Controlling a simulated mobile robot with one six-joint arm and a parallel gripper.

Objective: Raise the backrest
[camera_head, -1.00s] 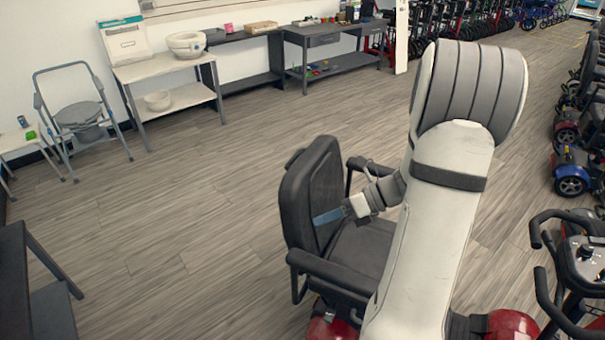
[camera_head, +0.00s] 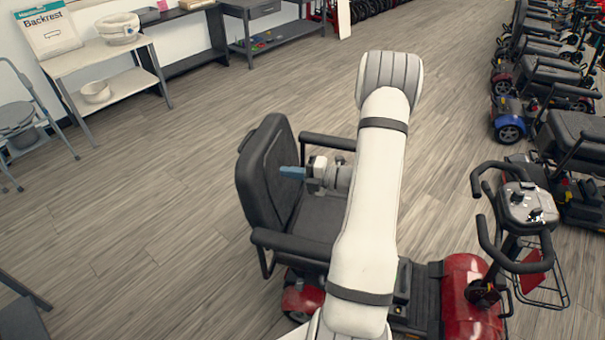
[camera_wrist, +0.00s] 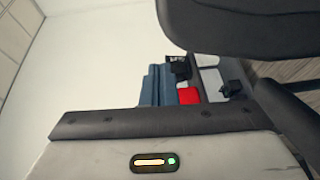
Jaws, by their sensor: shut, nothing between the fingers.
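The backrest (camera_head: 262,185) is a black padded panel on a red mobility scooter's seat (camera_head: 312,218). It stands nearly upright in the head view, with a slight lean. My gripper (camera_head: 291,172), with blue fingers, is shut and empty in front of the backrest's inner face, above the seat. The fingertips are at or very near the panel; I cannot tell whether they touch. In the wrist view a dark padded part (camera_wrist: 240,25) fills the upper right, probably the backrest. The blue fingers also show there. The backrest's hinge is hidden.
Black armrests (camera_head: 292,243) flank the seat. The scooter's handlebar (camera_head: 515,230) and red front body (camera_head: 470,290) stand at right. More scooters (camera_head: 575,135) line the right side. A shelf (camera_head: 105,62) with a "Backrest" sign (camera_head: 48,30) is at upper left.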

